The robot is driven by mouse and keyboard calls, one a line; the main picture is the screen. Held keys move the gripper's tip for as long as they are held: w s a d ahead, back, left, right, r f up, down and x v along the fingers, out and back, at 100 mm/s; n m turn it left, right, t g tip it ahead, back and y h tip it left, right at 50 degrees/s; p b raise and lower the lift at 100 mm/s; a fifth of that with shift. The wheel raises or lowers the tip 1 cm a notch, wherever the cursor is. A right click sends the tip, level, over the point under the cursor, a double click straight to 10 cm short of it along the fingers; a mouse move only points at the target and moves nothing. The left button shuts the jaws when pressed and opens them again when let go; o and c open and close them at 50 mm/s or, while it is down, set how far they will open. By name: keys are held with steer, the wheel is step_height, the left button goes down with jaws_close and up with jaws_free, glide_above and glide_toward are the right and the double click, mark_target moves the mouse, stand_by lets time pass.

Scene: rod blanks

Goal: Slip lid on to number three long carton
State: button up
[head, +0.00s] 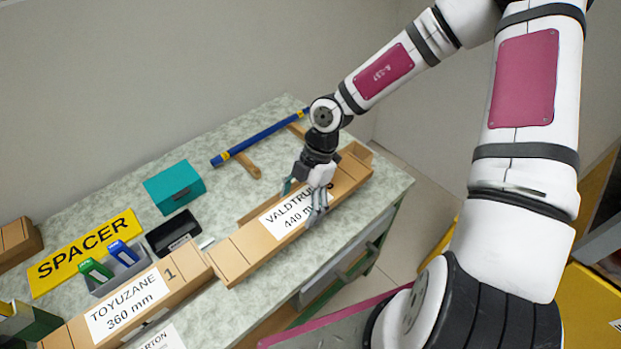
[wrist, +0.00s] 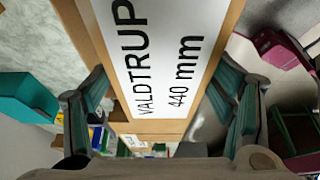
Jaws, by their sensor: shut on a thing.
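A long tan lid (head: 252,243) with a white label reading VALDTRUP 440 mm lies lengthwise under my gripper (head: 306,193). In the wrist view the lid (wrist: 218,62) runs up between the fingers of my gripper (wrist: 165,110), one along each long side. The gripper is shut across the lid's width. At the lid's far right end, part of a long tan carton (head: 357,152) shows beyond it. I cannot tell whether the lid is seated on this carton or just above it. No number three is readable; the gripper covers part of the label.
Another carton, labelled TOYUZANE 360 mm and 1 (head: 180,277), lies close to the lid's left end. Behind are a yellow SPACER sign (head: 85,252), a teal box (head: 174,187), a black tray (head: 172,234) and a blue rod (head: 262,137). The table's front edge is near.

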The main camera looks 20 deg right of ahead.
steer(key=w+d, duration=0.2)
steer(key=w, duration=0.1)
steer(key=w+d, duration=0.2)
steer(key=w, duration=0.1)
steer(key=w+d+f, duration=0.1)
steer(key=w+d, duration=0.1)
steer(key=w, duration=0.1)
steer(key=shift+d+b, duration=0.3)
steer(key=shift+w+d+f, duration=0.15)
steer(key=shift+w+f, duration=0.05)
steer(key=shift+f, duration=1.6)
steer(key=o, duration=1.1)
steer(key=shift+r, duration=0.1)
